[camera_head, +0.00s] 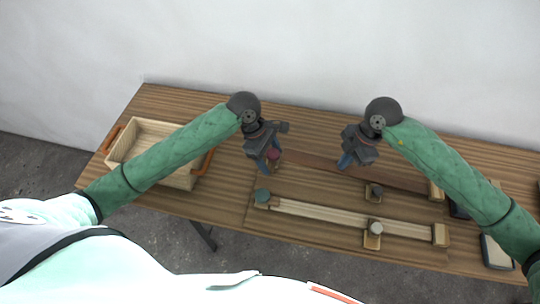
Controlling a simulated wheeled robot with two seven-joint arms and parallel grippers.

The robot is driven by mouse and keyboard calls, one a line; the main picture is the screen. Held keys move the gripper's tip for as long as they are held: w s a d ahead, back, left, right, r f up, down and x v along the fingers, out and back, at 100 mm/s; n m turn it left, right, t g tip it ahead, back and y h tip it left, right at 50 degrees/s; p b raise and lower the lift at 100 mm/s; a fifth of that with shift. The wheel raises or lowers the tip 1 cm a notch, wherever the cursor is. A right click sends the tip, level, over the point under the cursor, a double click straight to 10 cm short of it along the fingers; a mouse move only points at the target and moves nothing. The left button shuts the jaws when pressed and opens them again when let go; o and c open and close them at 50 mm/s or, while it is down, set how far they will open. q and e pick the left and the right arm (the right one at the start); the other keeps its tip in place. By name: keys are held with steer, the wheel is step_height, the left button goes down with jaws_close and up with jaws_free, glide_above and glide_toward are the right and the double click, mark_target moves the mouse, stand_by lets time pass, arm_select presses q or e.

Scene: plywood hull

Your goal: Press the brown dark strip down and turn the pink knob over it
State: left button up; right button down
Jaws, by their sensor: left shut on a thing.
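The brown dark strip (400,180) lies along the table at the back, running from the pink knob to a wooden end block (436,191). The pink knob (274,154) is at the strip's left end, partly hidden by my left gripper. My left gripper (267,163) points down and is shut on the pink knob. My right gripper (345,163) points down at the middle of the brown strip, with its fingertips at or just over it; contact is unclear. Its fingers look close together, but I cannot tell whether they are shut.
A pale strip (320,213) lies nearer, with a teal knob (262,195) at its left and a grey knob (375,226). Another dark knob (375,190) stands between the strips. A wooden tray (117,148) with orange handles is left. A grey box (496,252) is right.

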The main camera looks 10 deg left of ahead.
steer(key=shift+f, duration=1.2)
stand_by(0.5)
arm_select(q)
steer(key=shift+r, duration=0.1)
arm_select(e)
steer(key=shift+f, duration=0.4)
arm_select(q)
steer(key=shift+d+n+t, duration=0.15)
steer(key=shift+n+t, duration=0.45)
steer(key=shift+n, duration=0.8)
